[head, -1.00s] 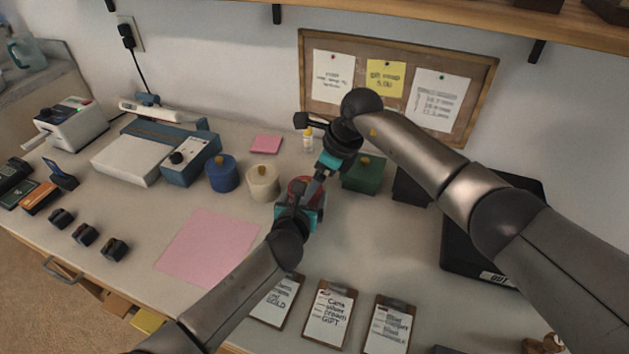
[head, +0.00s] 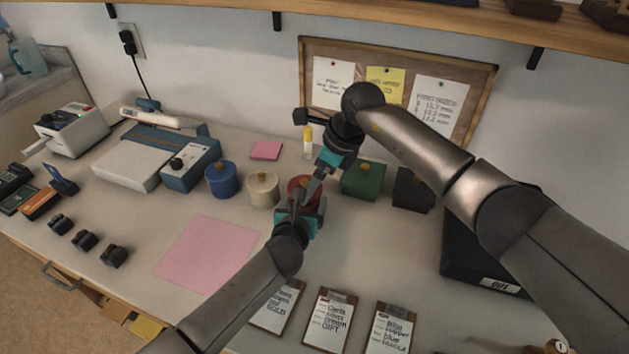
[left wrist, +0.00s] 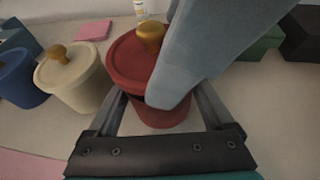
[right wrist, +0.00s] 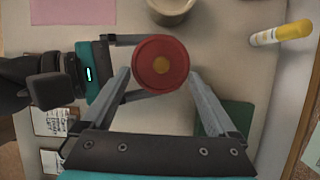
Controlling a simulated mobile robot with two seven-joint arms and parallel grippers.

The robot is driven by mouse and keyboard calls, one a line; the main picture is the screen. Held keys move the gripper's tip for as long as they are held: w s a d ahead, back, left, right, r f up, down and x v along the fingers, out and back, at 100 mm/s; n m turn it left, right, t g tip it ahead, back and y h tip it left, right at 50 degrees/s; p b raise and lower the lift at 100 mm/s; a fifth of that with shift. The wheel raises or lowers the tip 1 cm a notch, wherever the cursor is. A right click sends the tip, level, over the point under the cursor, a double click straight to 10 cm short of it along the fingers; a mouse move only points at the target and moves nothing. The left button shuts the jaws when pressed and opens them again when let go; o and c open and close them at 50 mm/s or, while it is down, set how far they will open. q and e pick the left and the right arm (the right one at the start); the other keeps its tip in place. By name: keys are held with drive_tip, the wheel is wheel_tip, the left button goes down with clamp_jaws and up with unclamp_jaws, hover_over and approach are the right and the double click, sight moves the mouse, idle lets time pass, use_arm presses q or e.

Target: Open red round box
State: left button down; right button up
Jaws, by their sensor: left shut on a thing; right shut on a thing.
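The red round box (left wrist: 160,112) stands on the table and has a red lid with a gold knob. The lid (right wrist: 161,64) shows from above in the right wrist view. My left gripper (head: 299,204) is shut on the box body, one finger on each side of it. My right gripper (head: 316,184) reaches down from above and is shut on the lid, its fingers at opposite sides of the rim. In the left wrist view a dark gap shows under part of the lid's edge. A right gripper finger hides the lid's right side there.
A cream round box (head: 263,189) and a blue one (head: 221,179) stand left of the red box. A green box (head: 362,181) and a black box (head: 411,190) stand to the right. A yellow-capped bottle (head: 308,143) stands behind. Clipboards (head: 328,320) lie in front.

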sight(305, 180)
drive_tip(key=shift+r, duration=2)
use_arm(q)
unclamp_jaws()
drive_tip(key=shift+s+a+r+p, duration=0.1)
drive_tip(key=shift+s+r+p, duration=0.1)
drive_tip(key=shift+s+p, duration=0.25)
use_arm(e)
drive_tip(key=shift+r, duration=0.3)
use_arm(q)
drive_tip(key=p+v, duration=0.3)
drive_tip(key=v, duration=0.6)
drive_tip(key=shift+s+r+p, duration=0.2)
drive_tip(key=shift+s+p, duration=0.05)
drive_tip(key=shift+p, duration=0.15)
drive_tip(key=shift+v, duration=0.75)
use_arm(e)
drive_tip(key=shift+r, duration=2.2)
